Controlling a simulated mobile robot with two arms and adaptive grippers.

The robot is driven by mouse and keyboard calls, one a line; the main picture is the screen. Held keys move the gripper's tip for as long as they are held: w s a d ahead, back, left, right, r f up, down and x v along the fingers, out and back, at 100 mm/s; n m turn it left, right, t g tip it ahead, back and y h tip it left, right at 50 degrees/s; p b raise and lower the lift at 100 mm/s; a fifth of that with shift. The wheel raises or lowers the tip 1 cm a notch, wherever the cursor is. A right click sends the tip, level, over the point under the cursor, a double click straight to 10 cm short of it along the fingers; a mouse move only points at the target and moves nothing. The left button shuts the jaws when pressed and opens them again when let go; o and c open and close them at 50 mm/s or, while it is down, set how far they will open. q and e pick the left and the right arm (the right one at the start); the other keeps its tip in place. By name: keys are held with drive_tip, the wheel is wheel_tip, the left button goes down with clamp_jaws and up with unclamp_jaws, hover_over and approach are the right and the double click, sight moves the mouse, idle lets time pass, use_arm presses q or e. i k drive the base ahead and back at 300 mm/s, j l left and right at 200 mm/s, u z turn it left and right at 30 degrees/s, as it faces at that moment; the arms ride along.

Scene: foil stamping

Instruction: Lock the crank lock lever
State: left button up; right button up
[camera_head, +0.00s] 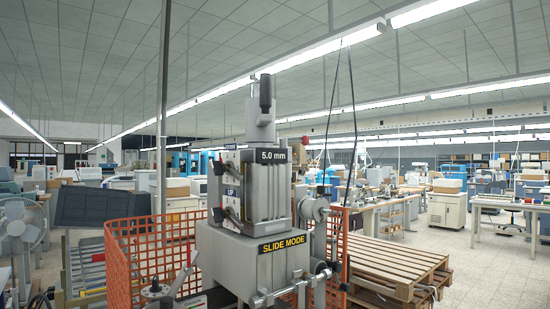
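The grey stamping machine (235,255) stands in the middle of the view, with a "5.0 mm" display and a "SLIDE MODE" label. An upright black-handled lever (265,92) rises from its top. A round wheel-like part (311,208) is on its right side. A metal bar with rounded ends (292,287) juts out at the lower right front. A small lever with a black knob (155,287) is at the lower left. I cannot tell which of these is the crank lock lever. Neither of my grippers shows.
Orange mesh fencing (150,250) stands around the machine's left, and more is behind its right. Stacked wooden pallets (400,262) are on the right. A grey pole (162,150) rises at the left. Open floor (490,265) lies at the far right.

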sight(304, 140)
drive_tip(key=i+l+u, duration=0.25)
drive_tip(key=l, duration=0.65)
drive_tip(key=i+l+u, duration=0.1)
drive_tip(key=l+u, duration=0.15)
drive_tip(key=l, duration=0.7)
drive_tip(key=l+u, duration=0.25)
drive_tip(key=l, duration=0.7)
